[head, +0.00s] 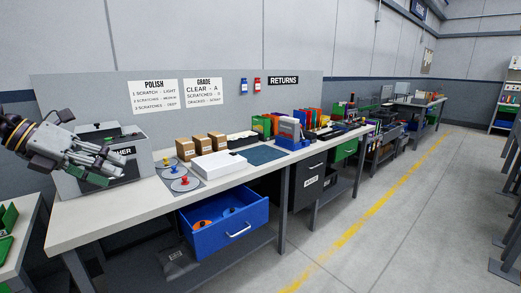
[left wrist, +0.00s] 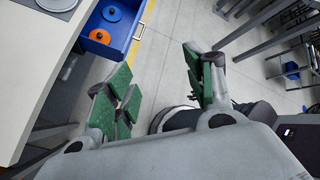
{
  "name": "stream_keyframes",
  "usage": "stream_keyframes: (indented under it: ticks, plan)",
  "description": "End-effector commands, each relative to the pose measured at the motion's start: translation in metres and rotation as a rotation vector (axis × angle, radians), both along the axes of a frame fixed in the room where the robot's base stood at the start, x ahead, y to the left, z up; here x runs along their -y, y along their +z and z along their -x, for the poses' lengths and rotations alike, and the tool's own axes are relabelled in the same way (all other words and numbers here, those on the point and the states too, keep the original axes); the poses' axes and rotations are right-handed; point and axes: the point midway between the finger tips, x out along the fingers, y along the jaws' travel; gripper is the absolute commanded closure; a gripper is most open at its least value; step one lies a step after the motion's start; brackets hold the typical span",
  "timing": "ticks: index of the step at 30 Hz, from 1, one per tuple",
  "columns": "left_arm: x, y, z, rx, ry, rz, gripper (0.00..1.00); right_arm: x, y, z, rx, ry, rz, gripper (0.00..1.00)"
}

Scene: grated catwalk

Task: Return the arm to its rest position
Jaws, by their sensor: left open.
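My left gripper (head: 106,170) comes in from the left in the head view, raised above the left end of the workbench and in front of a grey machine (head: 132,143). In the left wrist view its green-padded fingers (left wrist: 160,90) stand wide apart with nothing between them. Under and between them show the floor and dark parts. My right gripper is in neither view.
The white bench top (head: 95,220) carries brown boxes (head: 200,146), a white box (head: 218,165) and grey discs with coloured knobs (head: 180,183). A blue drawer (head: 228,232) stands open below with orange and blue discs inside. The floor (head: 360,240) at right is clear.

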Motion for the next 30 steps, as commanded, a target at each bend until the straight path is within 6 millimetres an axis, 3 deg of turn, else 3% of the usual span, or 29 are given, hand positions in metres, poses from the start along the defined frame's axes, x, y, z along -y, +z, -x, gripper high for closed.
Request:
stream_keyframes:
  ticks: [14, 23, 30]
  plan:
    - [0.016, -0.04, -0.066, 0.042, 0.12, 0.524, 0.46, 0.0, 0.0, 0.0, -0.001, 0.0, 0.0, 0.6]
    - [0.004, -0.076, -0.104, 0.038, 0.285, 0.824, 0.46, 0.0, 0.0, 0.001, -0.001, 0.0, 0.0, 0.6]
    - [-0.015, -0.121, -0.129, 0.016, 0.463, 1.037, 0.46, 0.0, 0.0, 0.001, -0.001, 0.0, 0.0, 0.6]
